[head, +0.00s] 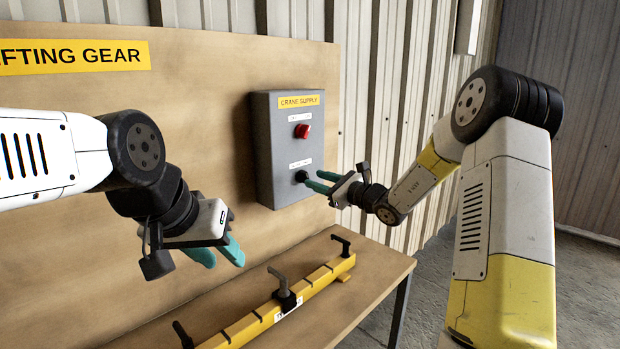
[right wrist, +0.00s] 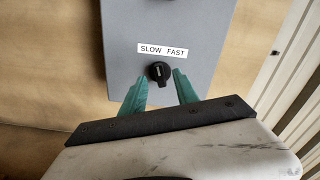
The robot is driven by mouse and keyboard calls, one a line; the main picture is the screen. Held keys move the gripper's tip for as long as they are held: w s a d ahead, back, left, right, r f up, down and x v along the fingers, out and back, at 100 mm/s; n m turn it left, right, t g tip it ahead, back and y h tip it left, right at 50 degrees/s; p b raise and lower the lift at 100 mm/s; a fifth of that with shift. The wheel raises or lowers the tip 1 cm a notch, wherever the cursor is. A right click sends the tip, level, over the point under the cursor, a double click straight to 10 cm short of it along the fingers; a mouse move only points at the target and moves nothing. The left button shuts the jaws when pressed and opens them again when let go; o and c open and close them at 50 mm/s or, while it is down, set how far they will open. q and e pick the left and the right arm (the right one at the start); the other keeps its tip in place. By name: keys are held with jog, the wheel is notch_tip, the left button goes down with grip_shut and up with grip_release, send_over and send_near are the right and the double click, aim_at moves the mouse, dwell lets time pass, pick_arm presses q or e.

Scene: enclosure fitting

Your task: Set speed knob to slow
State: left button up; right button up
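The speed knob (right wrist: 159,72) is small, black and round, under a white SLOW FAST label (right wrist: 162,50). Its pale mark looks close to upright; I cannot tell exactly which word it points at. In the head view the knob (head: 301,176) is low on the grey CRANE SUPPLY box (head: 277,150). My right gripper (head: 314,182) is open, with its teal fingertips just short of the knob. In the right wrist view the fingers (right wrist: 158,85) stand either side of the knob, with gaps. My left gripper (head: 222,256) looks open and empty, away from the box.
A red knob (head: 302,131) sits higher on the box. A yellow beam (head: 260,322) with black handles lies on the wooden bench (head: 375,269) below. A wooden backboard (head: 205,90) carries the box and a yellow sign (head: 75,56). Free air lies between my grippers.

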aim_at(307, 176)
jog(key=shift+x, duration=1.8)
grip_shut()
